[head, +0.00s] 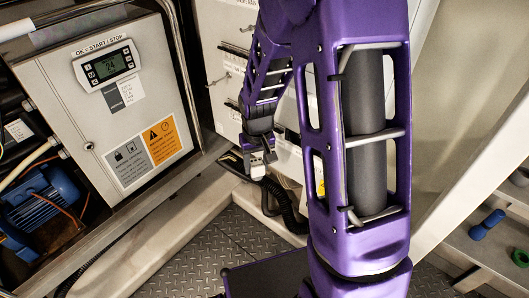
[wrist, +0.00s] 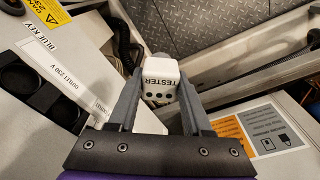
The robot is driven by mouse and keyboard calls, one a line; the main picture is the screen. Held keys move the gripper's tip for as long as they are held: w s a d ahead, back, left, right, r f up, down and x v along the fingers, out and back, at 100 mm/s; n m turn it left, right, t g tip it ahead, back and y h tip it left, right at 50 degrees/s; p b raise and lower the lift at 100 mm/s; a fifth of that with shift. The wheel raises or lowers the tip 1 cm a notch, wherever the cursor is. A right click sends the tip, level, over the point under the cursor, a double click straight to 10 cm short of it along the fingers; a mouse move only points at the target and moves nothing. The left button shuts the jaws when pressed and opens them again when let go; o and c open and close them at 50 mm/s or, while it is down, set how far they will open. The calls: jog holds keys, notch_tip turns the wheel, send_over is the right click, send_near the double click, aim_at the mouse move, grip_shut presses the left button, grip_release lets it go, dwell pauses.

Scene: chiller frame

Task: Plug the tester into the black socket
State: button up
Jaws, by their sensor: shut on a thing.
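My gripper (wrist: 160,88) is shut on the white tester (wrist: 161,74), with one grey finger on each side of it. The tester's face carries the word TESTER and a row of dark dots. Two black sockets, one (wrist: 17,79) at the left edge and one (wrist: 47,98) nearer the fingers, sit in a pale panel labelled OUTLET 230 V in the wrist view. The tester is apart from both, to their right. In the head view my gripper (head: 259,158) hangs low beside the white panels; the sockets cannot be made out there.
A control cabinet (head: 110,115) with a display and orange warning label stands at the left. A blue motor (head: 42,198) sits beside it. A black coiled hose (head: 283,205) lies below my gripper. Pale frame beams border the metal floor (head: 205,262). A blue object (head: 486,225) lies at right.

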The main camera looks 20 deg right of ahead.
dwell(0.3)
jog(key=s+d+f+n+g+h+p, duration=0.3)
jog(key=s+d+f+n+g+h, duration=0.35)
jog(key=n, duration=0.55)
jog(key=w+a+r+n+t+h+p, duration=0.1)
jog(key=w+r+n+t+h, duration=0.4)
jog(key=n+t, duration=0.7)
jog(key=w+t+h, duration=0.2)
jog(key=w, duration=0.1)
jog(key=shift+a+n+p, duration=0.2)
jog(key=shift+n+p, duration=0.2)
jog(key=shift+w+d+r, duration=0.1)
jog(key=shift+w, duration=0.05)
jog(key=shift+r+x, duration=0.2)
jog(key=shift+x, duration=1.15)
jog(key=shift+r+x, duration=0.25)
jog(key=shift+x, duration=1.15)
